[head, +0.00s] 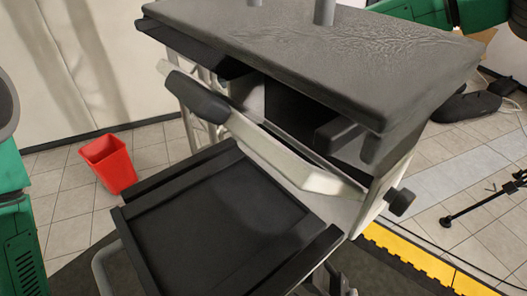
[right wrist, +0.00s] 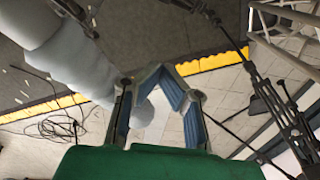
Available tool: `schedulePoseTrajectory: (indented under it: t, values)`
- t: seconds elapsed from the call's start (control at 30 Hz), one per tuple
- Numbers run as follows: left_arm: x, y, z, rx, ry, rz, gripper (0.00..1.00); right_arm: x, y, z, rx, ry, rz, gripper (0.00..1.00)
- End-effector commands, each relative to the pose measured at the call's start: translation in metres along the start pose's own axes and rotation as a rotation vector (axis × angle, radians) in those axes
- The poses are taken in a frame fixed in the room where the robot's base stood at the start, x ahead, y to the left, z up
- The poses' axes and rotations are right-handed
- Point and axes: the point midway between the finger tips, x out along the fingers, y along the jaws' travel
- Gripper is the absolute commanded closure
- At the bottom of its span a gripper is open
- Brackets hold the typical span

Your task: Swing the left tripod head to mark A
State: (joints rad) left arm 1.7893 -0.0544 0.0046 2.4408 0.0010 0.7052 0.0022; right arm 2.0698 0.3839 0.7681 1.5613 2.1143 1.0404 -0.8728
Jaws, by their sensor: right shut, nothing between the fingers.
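A black tripod or stand (head: 485,205) is partly in view at the right edge of the head view, where only its lower legs show. Black tripod-like legs (right wrist: 285,110) also fill the right side of the right wrist view. I cannot tell which tripod they belong to. No tripod head and no mark A can be made out. My right gripper (right wrist: 162,72) is shut and empty, its blue-padded fingers meeting at the tips above the tiled floor. It is apart from the black legs. My left gripper is not in view.
A grey cart or desk (head: 330,50) with a black lower tray (head: 220,220) stands close in front of me. A red bin (head: 108,163) is on the tiles at left. A yellow edge strip (head: 425,262) and a cable (right wrist: 55,125) lie on the floor.

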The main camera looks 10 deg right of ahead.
Motion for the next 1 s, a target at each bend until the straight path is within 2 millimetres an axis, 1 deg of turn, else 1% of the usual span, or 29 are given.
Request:
schedulePoseTrajectory:
  t: [0.57, 1.0]
  values:
    - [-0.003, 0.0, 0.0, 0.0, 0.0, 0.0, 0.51, 0.0, 0.004, -0.003, -0.001, 0.001, 0.001, 1.0]
    - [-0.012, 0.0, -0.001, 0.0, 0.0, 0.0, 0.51, -0.001, 0.016, -0.012, -0.002, 0.002, 0.002, 1.0]
